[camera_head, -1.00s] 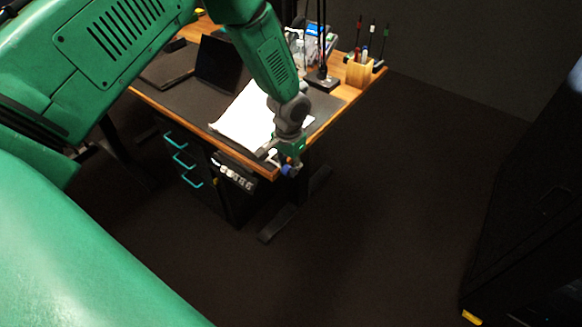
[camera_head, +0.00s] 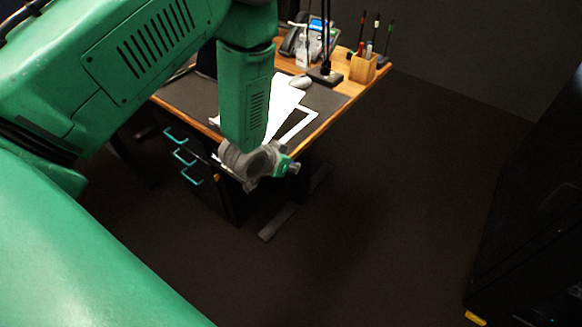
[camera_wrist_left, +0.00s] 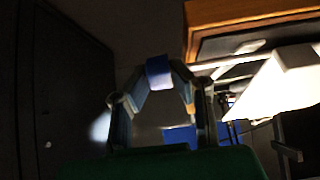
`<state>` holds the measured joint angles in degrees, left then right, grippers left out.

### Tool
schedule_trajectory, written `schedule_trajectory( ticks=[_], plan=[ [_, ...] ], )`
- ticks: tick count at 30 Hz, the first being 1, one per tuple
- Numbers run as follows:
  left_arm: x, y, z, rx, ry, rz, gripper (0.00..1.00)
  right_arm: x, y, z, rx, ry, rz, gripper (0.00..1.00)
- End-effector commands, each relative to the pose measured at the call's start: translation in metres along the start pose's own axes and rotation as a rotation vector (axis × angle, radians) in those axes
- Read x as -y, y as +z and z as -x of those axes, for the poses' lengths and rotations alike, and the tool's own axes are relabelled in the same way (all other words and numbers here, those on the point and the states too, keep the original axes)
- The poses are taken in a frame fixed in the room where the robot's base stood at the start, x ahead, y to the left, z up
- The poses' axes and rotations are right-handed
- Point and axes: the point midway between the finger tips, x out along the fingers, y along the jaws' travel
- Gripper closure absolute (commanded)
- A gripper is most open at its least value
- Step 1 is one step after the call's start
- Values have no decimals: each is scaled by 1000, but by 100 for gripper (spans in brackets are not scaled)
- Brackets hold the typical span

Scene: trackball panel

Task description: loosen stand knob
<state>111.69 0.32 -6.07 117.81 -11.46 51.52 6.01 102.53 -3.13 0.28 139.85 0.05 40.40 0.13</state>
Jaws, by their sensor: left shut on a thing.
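My left gripper (camera_head: 286,167) is at the front corner of the desk (camera_head: 318,132), with its wrist bent towards the right. In the left wrist view its two fingers (camera_wrist_left: 158,73) are shut on a small blue piece, which looks like the stand knob (camera_wrist_left: 159,70). In the head view the knob cannot be made out, and my wrist covers most of the trackball panel at the desk edge. My right gripper is not in view.
White sheets (camera_head: 283,98) and a grey mouse (camera_head: 300,81) lie on the desk. A pen holder (camera_head: 363,69) and a phone (camera_head: 297,41) stand at its back. Drawers with teal handles are below. The floor (camera_head: 380,200) to the right is clear.

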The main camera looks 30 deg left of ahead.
Motion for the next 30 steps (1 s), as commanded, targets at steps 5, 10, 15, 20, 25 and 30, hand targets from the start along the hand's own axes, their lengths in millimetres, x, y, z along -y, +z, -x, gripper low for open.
schedule_trajectory(
  ticks=[5,10,15,20,25,30],
  plan=[
    [1,12,-2,-131,-2,4,100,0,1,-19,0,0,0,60],
    [1,12,-2,-244,-2,3,100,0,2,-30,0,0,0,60],
    [1,13,-1,-321,-1,3,100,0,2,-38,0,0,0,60],
    [0,12,-1,-363,0,2,100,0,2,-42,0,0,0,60],
    [0,12,0,-381,0,1,100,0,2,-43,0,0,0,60],
    [0,12,0,-382,0,1,100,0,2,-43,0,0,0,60]
  ],
)
